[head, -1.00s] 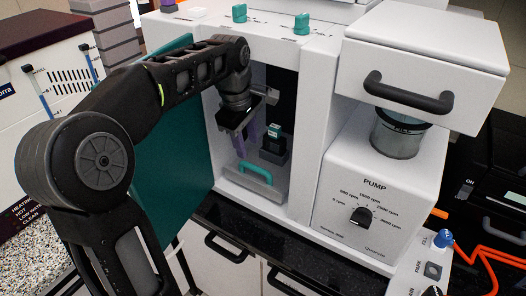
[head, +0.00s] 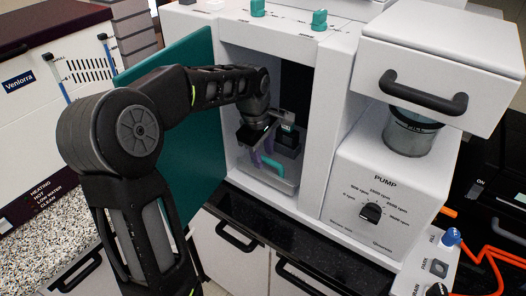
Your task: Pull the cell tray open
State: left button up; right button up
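The cell tray (head: 284,184) is a clear, shallow tray with a teal handle (head: 272,167) on its front. It sits low inside the open compartment of the white machine. A dark block with a teal top (head: 288,138) stands behind the handle. My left gripper (head: 258,158) reaches into the compartment from the left, pointing down, with its purplish fingertips close beside the left end of the handle. I cannot tell whether they touch it or how far apart they are. The gripper's dark body hides part of the compartment. My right gripper is not in view.
A teal door (head: 176,150) stands open left of the compartment, behind my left arm. To the right are a pump unit (head: 345,190) with a dial, a metal pot (head: 408,135) and a white drawer (head: 440,65). A black counter ledge (head: 290,232) runs in front.

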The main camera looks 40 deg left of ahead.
pick_arm(q)
grip_shut()
dwell(0.4)
dwell(1.1)
